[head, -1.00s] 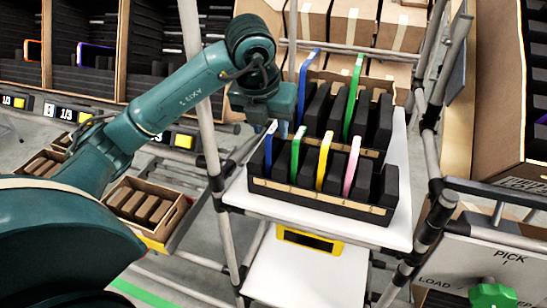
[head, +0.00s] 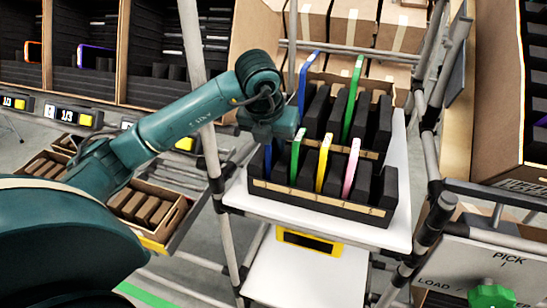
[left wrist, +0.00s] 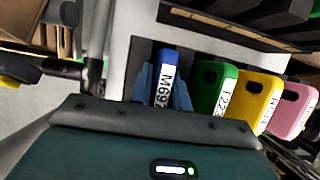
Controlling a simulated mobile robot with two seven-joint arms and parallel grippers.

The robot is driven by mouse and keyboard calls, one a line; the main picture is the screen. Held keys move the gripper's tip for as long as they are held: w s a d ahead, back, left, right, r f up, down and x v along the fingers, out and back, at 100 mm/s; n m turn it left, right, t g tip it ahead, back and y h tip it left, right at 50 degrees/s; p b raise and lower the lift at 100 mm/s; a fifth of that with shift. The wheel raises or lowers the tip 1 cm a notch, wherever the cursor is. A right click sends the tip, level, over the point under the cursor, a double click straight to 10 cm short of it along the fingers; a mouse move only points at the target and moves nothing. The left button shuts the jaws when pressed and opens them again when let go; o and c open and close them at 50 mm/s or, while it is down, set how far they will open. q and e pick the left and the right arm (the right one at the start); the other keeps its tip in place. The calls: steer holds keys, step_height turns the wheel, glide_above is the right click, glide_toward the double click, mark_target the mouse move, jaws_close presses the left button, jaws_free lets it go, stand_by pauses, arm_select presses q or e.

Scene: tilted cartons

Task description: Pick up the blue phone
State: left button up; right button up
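The front-row blue phone (head: 268,158) stands upright at the left end of the black slotted rack, mostly hidden by my gripper in the head view. In the left wrist view the blue phone (left wrist: 166,80) shows its top and a white label starting "M69". My left gripper (head: 272,135) is over it, pointing down. In the left wrist view the left gripper (left wrist: 163,90) has one finger on each side of the phone, seemingly with slight gaps; contact is not clear. Another blue phone (head: 308,85) stands in the back row. My right gripper is not in view.
Green (head: 298,156), yellow (head: 323,163) and pink (head: 351,168) phones stand to the right in the front row. A taller green phone (head: 352,98) is in the back row. The rack sits on a white shelf (head: 400,200) between grey poles, with one pole (head: 205,130) close to my left arm.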

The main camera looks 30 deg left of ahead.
arm_select(q)
jaws_close()
steer(key=shift+r, duration=0.15)
